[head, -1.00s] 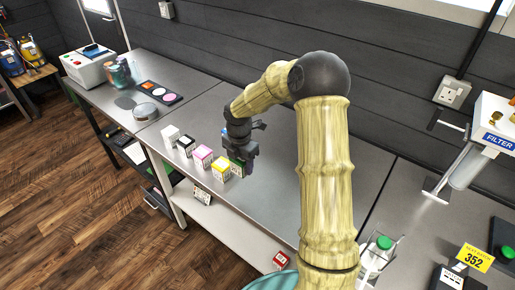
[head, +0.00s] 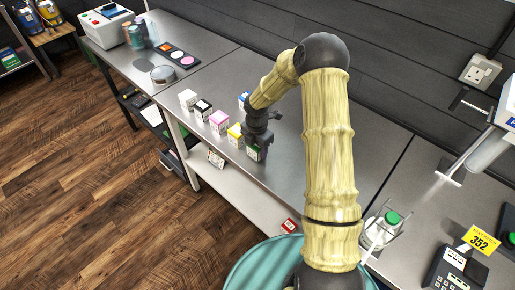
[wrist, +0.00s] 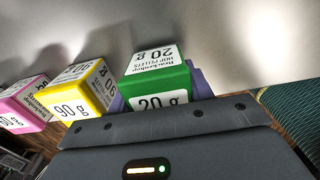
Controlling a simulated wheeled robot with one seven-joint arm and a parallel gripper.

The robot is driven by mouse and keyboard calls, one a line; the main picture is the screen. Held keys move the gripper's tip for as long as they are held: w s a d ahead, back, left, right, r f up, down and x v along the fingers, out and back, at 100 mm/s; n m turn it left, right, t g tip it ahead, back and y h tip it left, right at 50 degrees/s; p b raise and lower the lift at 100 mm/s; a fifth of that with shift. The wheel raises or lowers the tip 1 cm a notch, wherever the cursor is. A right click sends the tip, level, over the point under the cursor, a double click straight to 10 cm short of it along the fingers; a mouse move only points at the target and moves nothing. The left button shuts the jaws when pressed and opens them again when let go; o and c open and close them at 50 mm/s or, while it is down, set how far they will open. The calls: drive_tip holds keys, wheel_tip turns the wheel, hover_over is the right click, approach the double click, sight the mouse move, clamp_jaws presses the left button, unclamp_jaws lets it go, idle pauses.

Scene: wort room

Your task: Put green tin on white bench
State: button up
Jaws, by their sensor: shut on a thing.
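The green tin (head: 254,154) is a small box with a white label, at the near end of a row of tins on a grey-topped bench (head: 310,160) with a pale front and lower shelf. My gripper (head: 257,146) is shut on it from above. In the wrist view the green tin (wrist: 155,85) shows its "20 g" label between purple finger pads. I cannot tell whether it touches the bench top. No plainly white bench top shows.
A yellow tin (head: 236,136) stands close beside the green one, then pink (head: 219,122), black (head: 202,109) and white (head: 188,99) tins. A blue tin (head: 243,99) is behind. A teal round top (head: 250,268) is at the front. Bench space right of my gripper is clear.

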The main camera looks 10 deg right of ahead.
drive_tip(key=shift+w+f, duration=0.1)
drive_tip(key=shift+f, duration=0.4)
drive_tip(key=shift+r, duration=0.1)
drive_tip(key=o, duration=1.1)
wheel_tip(320, 180, up, 12)
drive_tip(key=shift+b, duration=1.05)
